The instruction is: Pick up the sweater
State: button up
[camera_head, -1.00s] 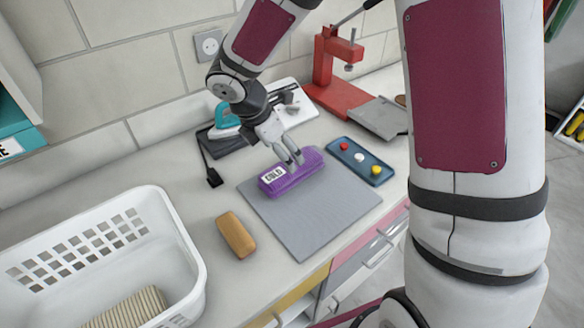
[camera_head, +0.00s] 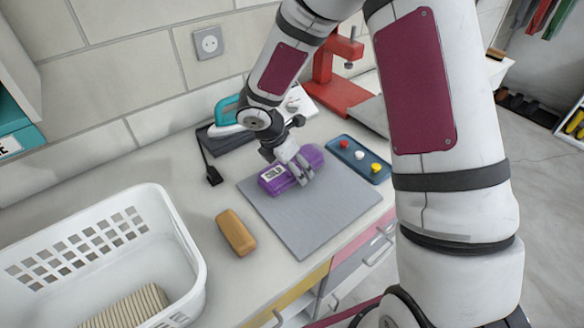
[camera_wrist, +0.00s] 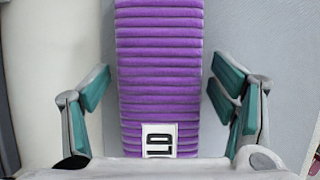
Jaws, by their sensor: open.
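The sweater seems to be the purple, ribbed, rolled bundle (camera_head: 271,182) with a white label, lying on the grey mat (camera_head: 318,216) on the counter. My gripper (camera_head: 302,174) is right over it and hides its middle. In the wrist view the purple bundle (camera_wrist: 160,70) runs up the middle between my two green-padded fingers (camera_wrist: 161,90). The fingers are spread, with a gap on both sides of the bundle. I cannot tell how far above it they are.
A white basket (camera_head: 185,240) holding a striped beige item stands at front left. A tan block (camera_head: 235,232) lies left of the mat. A blue tray (camera_head: 345,153) with three coloured knobs is at right. A teal iron (camera_head: 226,108) and a red press (camera_head: 325,75) stand behind.

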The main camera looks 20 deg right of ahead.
jog(key=shift+c, duration=0.5)
jog(key=c, duration=1.3)
jog(key=shift+c, duration=0.2)
jog(key=shift+r, duration=0.15)
jog(key=shift+r, duration=0.55)
notch_tip(320, 180, up, 2)
jog(key=shift+r, duration=0.2)
jog(key=s+a, duration=0.2)
jog(key=s, duration=0.2)
jog(key=s+a+r, duration=0.1)
jog(key=s+a, duration=0.1)
jog(key=s, duration=0.3)
jog(key=s+a+b, duration=0.1)
jog(key=s+a, duration=0.2)
jog(key=s, duration=0.2)
jog(key=shift+s+r, duration=0.15)
jog(key=shift+s, duration=0.1)
